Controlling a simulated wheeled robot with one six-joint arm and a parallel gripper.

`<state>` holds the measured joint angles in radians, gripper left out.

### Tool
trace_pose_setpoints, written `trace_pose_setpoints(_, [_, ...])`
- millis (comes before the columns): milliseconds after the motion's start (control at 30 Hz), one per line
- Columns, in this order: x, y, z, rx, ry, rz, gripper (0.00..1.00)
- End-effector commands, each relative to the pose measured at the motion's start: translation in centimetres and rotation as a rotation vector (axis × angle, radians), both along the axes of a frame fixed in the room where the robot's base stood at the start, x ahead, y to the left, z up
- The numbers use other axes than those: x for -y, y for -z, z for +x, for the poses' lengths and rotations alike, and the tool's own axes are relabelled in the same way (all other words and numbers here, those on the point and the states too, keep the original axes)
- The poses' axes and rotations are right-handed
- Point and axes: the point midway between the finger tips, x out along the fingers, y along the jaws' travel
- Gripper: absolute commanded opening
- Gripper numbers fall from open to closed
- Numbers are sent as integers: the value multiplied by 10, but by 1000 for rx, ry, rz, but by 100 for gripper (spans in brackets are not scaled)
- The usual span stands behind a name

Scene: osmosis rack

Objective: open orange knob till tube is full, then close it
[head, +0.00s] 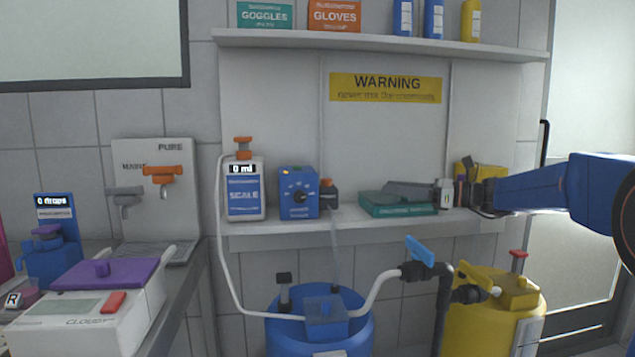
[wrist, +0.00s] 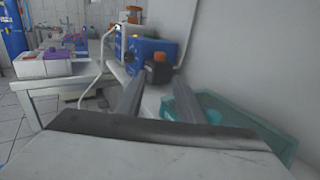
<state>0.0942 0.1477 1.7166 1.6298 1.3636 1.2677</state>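An orange knob (head: 243,143) sits on top of the white bottle-shaped scale (head: 244,190), whose display reads "0 ml". The scale's orange top also shows in the wrist view (wrist: 133,15). Another orange-topped dark fitting (head: 327,187) is on the right side of the blue dial box (head: 298,192); it is straight ahead of my fingers in the wrist view (wrist: 159,63). An orange tap handle (head: 163,171) is on the wall panel at left. My gripper (head: 390,188) is open and empty, pointing left above the teal box (head: 398,210). Its two fingers stand apart in the wrist view (wrist: 160,84).
A white hose (head: 220,230) runs from the scale to the blue barrel (head: 270,330). A yellow barrel (head: 470,325) stands at right. A small white bottle (head: 447,192) and a yellow box (head: 468,169) are near my wrist. A shelf (head: 380,43) hangs above.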

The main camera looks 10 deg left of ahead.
Motion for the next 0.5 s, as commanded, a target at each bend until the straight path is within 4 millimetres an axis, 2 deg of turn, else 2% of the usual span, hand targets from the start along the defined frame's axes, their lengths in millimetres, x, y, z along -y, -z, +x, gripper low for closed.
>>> trace_pose_setpoints(233, [-16, -1, 7, -3, 0, 7, 34])
trace_pose_setpoints(500, [-60, -1, 20, -2, -1, 6, 34])
